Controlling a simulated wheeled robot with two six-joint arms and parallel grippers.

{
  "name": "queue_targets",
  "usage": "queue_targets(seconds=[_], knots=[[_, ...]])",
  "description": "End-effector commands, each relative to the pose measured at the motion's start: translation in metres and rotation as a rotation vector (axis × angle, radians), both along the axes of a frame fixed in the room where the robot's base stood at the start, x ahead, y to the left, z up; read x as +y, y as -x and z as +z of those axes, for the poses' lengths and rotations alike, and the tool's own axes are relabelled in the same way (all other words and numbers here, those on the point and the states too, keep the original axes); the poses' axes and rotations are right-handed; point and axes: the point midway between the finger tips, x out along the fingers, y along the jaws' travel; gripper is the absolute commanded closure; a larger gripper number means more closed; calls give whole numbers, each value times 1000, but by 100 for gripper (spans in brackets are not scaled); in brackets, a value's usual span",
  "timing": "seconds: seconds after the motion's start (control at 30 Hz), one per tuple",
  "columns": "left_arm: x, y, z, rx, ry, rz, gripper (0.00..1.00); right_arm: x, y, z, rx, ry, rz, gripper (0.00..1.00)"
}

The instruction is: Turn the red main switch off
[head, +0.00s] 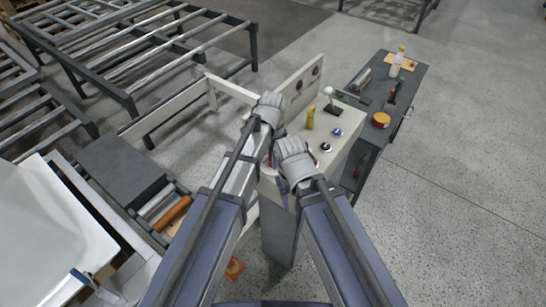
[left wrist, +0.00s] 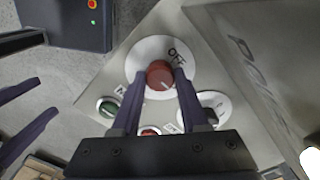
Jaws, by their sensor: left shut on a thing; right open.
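The red main switch (left wrist: 160,74) is a round red knob on a white disc in the left wrist view, with "OFF" printed at the disc's upper right. A white mark on the knob is near its lower edge. My left gripper (head: 268,112) has its two dark fingers on either side of the knob and is shut on it. In the head view the knob is hidden behind my grippers. My right gripper (head: 293,162) is open, just below and right of the left one; its fingertips are hard to see.
A green button (left wrist: 109,107), a red button (left wrist: 151,131) and a black selector (left wrist: 211,115) sit close to the knob. The pale console (head: 350,120) carries a yellow item (head: 310,118) and a lever (head: 329,92). A grey bench (head: 400,115) stands right; open floor lies beyond.

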Motion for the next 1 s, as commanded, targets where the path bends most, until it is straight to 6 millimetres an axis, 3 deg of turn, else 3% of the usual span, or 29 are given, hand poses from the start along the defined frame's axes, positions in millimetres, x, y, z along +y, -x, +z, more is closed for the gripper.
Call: queue_targets(seconds=[0.13, 0.57, 1.0], knots=[[0, 0, 0, 0, 0, 0, 99, 0, 0, 0, 0, 0, 0, 50], [0, 0, 0, 0, 0, 53, 100, 0, 0, 0, 0, 0, 0, 50], [0, 0, 0, 0, 0, 410, 100, 0, 0, 0, 0, 0, 0, 50]])
